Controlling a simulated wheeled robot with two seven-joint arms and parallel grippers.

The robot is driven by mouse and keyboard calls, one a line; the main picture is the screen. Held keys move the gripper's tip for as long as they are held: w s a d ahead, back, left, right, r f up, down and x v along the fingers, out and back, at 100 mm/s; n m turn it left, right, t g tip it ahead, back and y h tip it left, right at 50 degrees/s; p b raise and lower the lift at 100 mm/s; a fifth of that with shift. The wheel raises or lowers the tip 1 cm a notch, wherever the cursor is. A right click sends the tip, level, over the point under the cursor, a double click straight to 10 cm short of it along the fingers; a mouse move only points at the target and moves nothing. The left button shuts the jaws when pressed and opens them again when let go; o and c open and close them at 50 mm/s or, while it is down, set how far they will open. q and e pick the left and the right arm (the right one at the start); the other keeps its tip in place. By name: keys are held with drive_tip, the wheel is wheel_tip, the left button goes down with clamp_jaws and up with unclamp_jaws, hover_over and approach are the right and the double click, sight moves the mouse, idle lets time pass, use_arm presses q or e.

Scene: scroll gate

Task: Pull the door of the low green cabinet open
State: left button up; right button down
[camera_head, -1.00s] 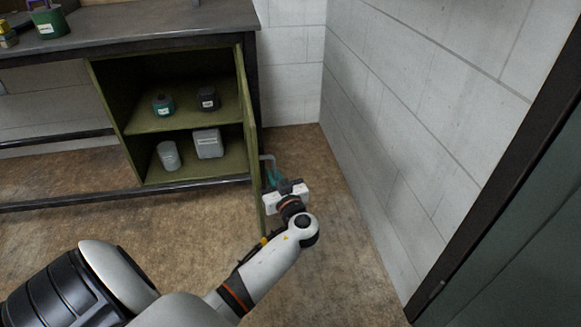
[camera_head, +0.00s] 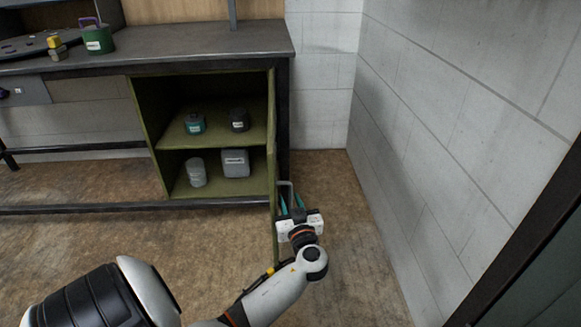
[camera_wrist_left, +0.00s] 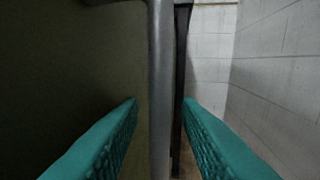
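The low green cabinet (camera_head: 152,130) stands under the bench, its front open to view. Its door (camera_head: 272,150) is swung wide out, hinged on the right, and shows almost edge-on. A grey bar handle (camera_head: 285,184) is on the door's right-hand face. My left gripper (camera_head: 291,202) is beside that face at the handle. In the left wrist view the handle (camera_wrist_left: 160,90) stands upright between the two teal fingers, with a gap on each side, so the gripper looks open. The dark door face (camera_wrist_left: 65,60) fills the left of that view. My right gripper is not in view.
Several containers, such as a grey canister (camera_head: 235,163), stand on the cabinet shelves. The bench top (camera_head: 190,48) carries a green container (camera_head: 98,38). A white block wall (camera_head: 430,130) rises to the right of my arm. Bare floor (camera_head: 350,230) lies between.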

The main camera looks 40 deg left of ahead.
use_arm(q)
drive_tip(key=v, duration=1.1)
drive_tip(key=shift+s+d, duration=0.2)
drive_tip(key=shift+d, duration=0.2)
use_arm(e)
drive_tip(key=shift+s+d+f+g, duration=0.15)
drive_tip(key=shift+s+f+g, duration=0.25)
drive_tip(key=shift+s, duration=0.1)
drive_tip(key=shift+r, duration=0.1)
